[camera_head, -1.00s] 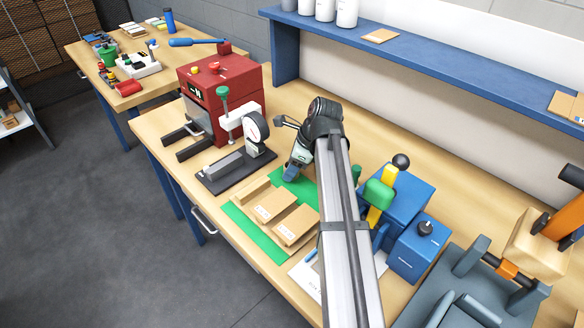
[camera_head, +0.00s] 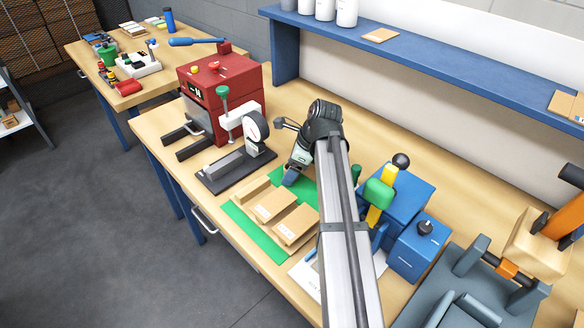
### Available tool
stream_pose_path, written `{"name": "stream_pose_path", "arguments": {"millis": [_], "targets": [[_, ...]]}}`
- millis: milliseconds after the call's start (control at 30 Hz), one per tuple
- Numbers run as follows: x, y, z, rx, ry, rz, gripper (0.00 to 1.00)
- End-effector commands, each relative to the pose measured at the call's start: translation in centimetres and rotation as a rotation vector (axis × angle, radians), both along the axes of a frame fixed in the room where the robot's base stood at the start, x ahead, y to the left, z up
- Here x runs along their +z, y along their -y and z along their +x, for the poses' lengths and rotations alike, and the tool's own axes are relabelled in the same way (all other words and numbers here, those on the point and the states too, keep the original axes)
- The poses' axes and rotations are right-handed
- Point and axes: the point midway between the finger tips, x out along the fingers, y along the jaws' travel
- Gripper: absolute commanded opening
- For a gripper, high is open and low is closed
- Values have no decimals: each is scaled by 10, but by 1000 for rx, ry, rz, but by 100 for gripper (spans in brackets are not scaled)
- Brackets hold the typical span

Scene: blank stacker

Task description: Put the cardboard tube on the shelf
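I cannot make out a cardboard tube; my arm hides part of the bench. The blue shelf (camera_head: 440,82) runs along the back wall above the bench. My gripper (camera_head: 291,178) is low over the back of the green mat (camera_head: 262,242), pointing down and left. It is behind the flat cardboard boxes (camera_head: 272,205) on the mat. Its fingers are small and partly hidden, so I cannot tell whether it is open or shut or holds anything.
A red machine (camera_head: 222,90) and a dial gauge stand (camera_head: 235,165) are left of my gripper. Blue machines (camera_head: 410,215) stand to the right. White containers (camera_head: 325,8) and a flat cardboard piece (camera_head: 380,35) rest on the shelf. Bare shelf lies between that piece and the right-end boxes.

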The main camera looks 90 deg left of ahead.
Motion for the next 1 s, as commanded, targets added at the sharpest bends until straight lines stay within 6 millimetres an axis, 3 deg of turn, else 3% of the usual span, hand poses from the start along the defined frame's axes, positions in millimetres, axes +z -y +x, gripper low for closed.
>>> {"name": "stream_pose_path", "arguments": {"millis": [167, 300, 600, 733, 800, 1000], "targets": [[13, 0, 5, -1, 0, 1, 72], [34, 2, 13, -1, -1, 2, 72], [82, 1, 11, 0, -1, 1, 72], [93, 2, 11, 0, 0, 0, 72], [98, 2, 11, 0, -1, 1, 77], [101, 2, 11, 0, 0, 0, 77]]}}
